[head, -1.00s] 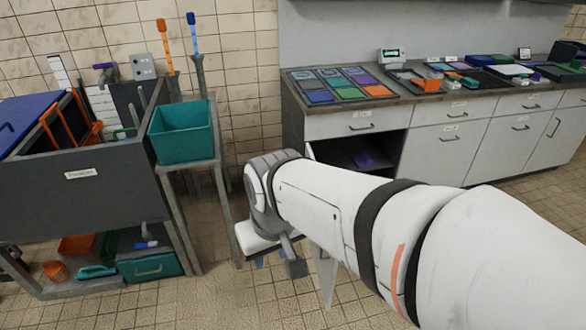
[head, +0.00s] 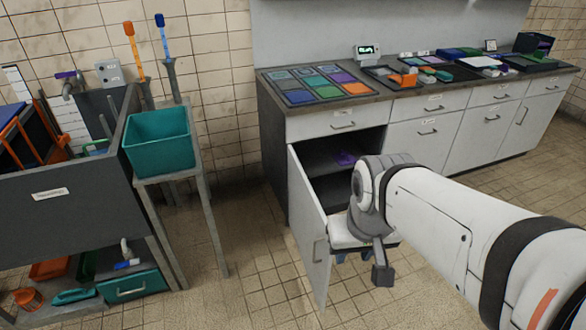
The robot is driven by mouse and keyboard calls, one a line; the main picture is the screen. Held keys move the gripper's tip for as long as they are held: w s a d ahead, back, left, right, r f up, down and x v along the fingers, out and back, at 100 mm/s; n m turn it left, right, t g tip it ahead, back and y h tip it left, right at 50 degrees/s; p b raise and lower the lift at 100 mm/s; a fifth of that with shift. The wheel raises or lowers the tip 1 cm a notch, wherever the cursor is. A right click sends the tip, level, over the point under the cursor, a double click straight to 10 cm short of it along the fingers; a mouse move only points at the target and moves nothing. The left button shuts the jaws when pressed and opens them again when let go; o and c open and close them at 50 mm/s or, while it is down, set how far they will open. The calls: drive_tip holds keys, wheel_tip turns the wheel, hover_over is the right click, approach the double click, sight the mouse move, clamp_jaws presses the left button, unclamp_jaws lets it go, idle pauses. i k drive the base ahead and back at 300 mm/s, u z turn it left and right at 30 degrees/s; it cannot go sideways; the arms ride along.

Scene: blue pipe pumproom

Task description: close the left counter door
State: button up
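The left counter door (head: 309,233) is a light grey panel below the counter's left end. It stands swung wide open toward me, hinged at its left side, with its handle on the outer face. My gripper (head: 380,268) is in front of the opening, to the right of the door. Part of it is hidden behind my wrist, and I cannot tell whether its fingers are open or touch the door.
The grey counter (head: 400,104) has closed drawers and doors to the right, with trays on top. On the left stand a teal bin (head: 160,142) on a metal stand and a dark sink unit (head: 60,200). Tiled floor is free between stand and door.

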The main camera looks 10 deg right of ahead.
sight(308, 221)
drive_tip(key=i, duration=1)
drive_tip(key=z, duration=0.55)
drive_tip(key=k, duration=1.3)
drive_tip(key=u, duration=0.75)
drive_tip(key=i, duration=1)
drive_tip(key=u, duration=0.1)
